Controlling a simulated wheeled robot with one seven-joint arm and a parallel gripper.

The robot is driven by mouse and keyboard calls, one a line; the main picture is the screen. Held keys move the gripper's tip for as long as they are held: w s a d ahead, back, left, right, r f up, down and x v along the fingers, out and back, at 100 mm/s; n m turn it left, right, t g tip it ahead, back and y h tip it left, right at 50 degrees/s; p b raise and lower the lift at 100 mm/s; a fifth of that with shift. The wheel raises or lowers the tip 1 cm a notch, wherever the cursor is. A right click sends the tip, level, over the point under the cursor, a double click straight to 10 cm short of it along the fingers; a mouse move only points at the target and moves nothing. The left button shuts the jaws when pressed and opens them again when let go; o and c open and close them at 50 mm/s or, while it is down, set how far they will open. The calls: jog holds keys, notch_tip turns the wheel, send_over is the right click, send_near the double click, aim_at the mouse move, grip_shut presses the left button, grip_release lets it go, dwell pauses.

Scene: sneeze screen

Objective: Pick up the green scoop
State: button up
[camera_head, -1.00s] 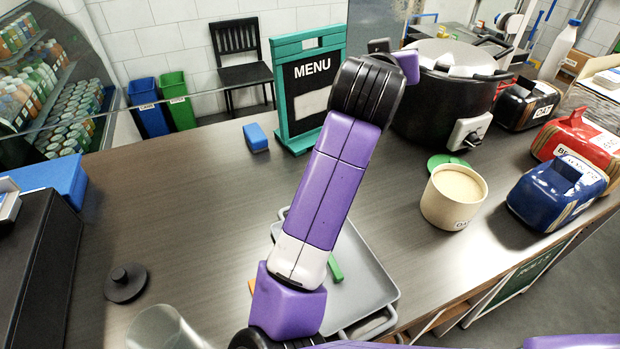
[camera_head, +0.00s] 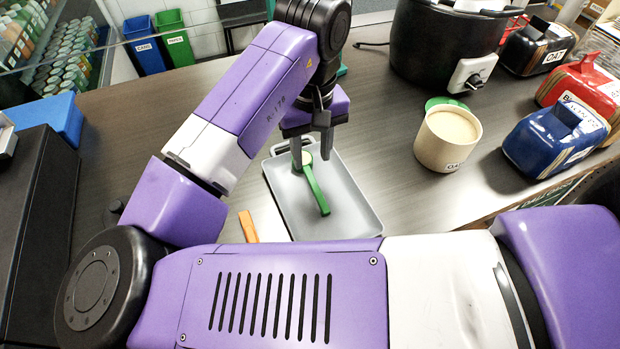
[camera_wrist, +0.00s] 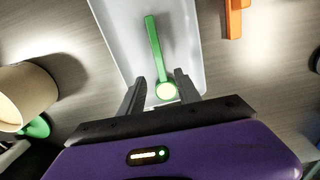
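The green scoop (camera_head: 314,189) lies on the grey tray (camera_head: 350,196), its long handle pointing toward the front of the tray. Its round end holds something pale. My gripper (camera_head: 311,158) is open above the scoop's round end, with a finger to each side in the picture. In the wrist view the scoop (camera_wrist: 156,52) runs up from between the fingers of my gripper (camera_wrist: 160,88), and its pale round end is between the fingertips. I cannot tell how far above the scoop the fingers are.
An orange object (camera_head: 248,227) lies left of the tray. A cream tub (camera_head: 447,138) with a green thing behind it stands to the right. A black cooker (camera_head: 445,45) and blue, red and black labelled containers stand farther right. The counter left of the tray is mostly clear.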

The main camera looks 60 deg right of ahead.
aim_at(311, 178)
jog(key=f, duration=0.6)
jog(key=shift+s+a+f+p, duration=0.1)
jog(key=shift+a+f+p, duration=0.1)
jog(key=shift+f+p, duration=0.1)
grip_shut()
